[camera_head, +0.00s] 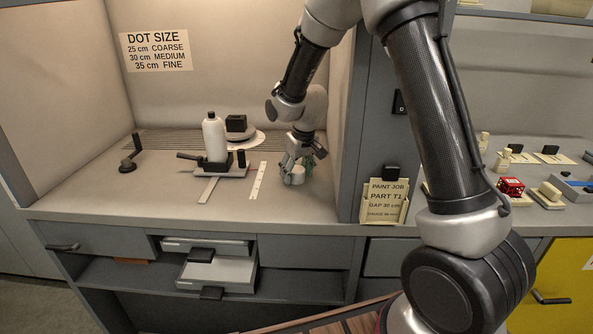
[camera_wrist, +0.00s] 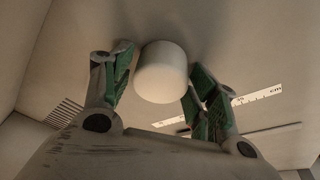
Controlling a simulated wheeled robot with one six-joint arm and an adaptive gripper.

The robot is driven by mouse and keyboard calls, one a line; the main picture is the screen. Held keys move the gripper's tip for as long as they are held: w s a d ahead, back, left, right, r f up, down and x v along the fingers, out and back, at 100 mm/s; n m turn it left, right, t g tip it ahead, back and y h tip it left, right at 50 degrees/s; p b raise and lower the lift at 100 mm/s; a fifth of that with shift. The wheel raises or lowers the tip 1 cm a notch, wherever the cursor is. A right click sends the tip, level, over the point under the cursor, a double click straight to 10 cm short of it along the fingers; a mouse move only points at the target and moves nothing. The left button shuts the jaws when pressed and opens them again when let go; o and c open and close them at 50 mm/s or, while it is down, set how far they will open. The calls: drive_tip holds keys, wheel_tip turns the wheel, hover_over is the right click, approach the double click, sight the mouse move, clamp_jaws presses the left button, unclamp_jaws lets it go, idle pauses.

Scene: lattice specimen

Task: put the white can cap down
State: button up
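The white can cap (camera_wrist: 160,72) is a short pale cylinder between my gripper's two fingers in the wrist view. In the head view the cap (camera_head: 297,175) is low at the bench surface, inside the fingertips. I cannot tell whether its underside touches the bench. My gripper (camera_wrist: 163,68) has green-padded fingers standing on either side of the cap. A narrow gap shows between the left pad and the cap; the right pad is very close to or against it. My gripper (camera_head: 297,170) points down at the bench in the head view.
A white ruler strip (camera_head: 258,181) lies left of the cap. A white bottle (camera_head: 214,138) stands on a dark fixture further left, with a round plate (camera_head: 246,139) behind. A holder of cards (camera_head: 384,202) is at the right bench edge. Bare bench lies in front.

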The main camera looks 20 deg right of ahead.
drive_tip(key=shift+o, duration=0.6)
drive_tip(key=shift+r, duration=0.2)
drive_tip(key=v, duration=1.2)
drive_tip(key=shift+a, duration=0.1)
